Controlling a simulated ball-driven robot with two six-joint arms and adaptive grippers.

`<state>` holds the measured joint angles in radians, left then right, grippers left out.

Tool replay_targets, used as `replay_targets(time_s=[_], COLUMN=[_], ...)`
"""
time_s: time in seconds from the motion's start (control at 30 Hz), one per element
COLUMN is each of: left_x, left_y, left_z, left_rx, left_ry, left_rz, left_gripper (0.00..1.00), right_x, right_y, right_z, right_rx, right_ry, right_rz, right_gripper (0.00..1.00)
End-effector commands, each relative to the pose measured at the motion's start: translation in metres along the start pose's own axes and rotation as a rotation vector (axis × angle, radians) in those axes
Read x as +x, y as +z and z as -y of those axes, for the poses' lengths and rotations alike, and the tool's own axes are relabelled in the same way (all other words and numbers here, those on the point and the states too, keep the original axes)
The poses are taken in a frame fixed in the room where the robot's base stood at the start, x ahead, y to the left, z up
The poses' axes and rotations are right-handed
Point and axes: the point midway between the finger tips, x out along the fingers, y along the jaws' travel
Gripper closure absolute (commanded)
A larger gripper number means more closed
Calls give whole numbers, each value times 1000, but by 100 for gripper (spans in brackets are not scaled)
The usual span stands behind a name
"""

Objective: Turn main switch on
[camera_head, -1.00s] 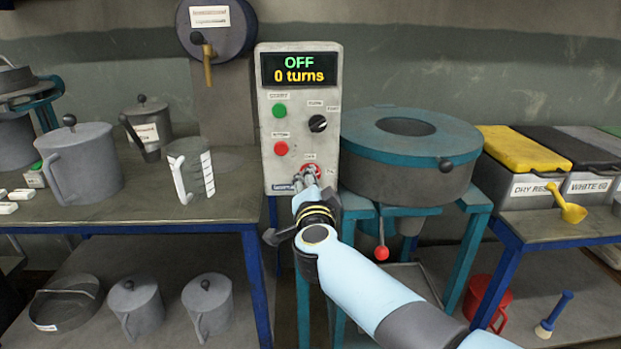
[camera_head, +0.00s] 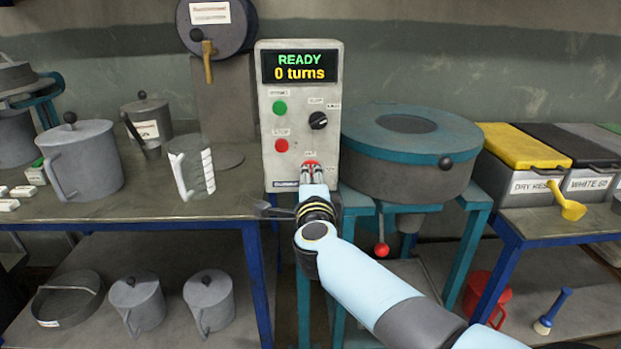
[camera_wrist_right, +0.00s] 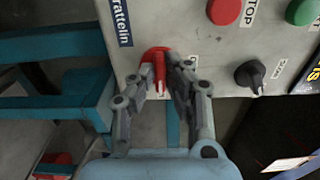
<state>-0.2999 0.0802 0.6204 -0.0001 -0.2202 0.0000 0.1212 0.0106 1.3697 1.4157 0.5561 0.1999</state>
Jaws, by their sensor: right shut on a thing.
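The red main switch (camera_wrist_right: 159,68) is at the bottom of the grey control panel (camera_head: 264,155). Its handle stands between the fingers of my right gripper (camera_wrist_right: 160,80) in the wrist view. In the head view the right gripper (camera_head: 312,172) is at the panel's lower part, shut on the switch and partly hiding it. The panel's display (camera_head: 300,67) reads READY and 0 turns. My left gripper is not in view.
The panel also has a green button (camera_head: 280,107), a red stop button (camera_head: 281,146) and a black knob (camera_head: 318,121). A round teal-topped machine (camera_head: 410,150) stands right of the panel. A clear measuring jug (camera_head: 192,170) stands on the left table.

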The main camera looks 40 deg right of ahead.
Motion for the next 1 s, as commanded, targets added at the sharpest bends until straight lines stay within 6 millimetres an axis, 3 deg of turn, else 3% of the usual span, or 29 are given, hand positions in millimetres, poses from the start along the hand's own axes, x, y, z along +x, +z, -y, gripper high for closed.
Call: replay_targets(time_s=[0.43,0.47,0.6,0.87,1.0], left_x=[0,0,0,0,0], left_y=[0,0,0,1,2], left_z=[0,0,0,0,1], left_rx=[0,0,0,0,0], left_ry=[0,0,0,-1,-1], left_rz=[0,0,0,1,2], left_gripper=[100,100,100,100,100], right_x=[-1,-1,-1,-1,-11], right_y=[0,0,0,0,0], right_z=[-2,-2,-2,-1,-2], right_rx=[11,11,10,10,10], right_ry=[4,4,3,1,3], right_rz=[0,0,0,0,0], right_gripper=[100,85,67,65,65])
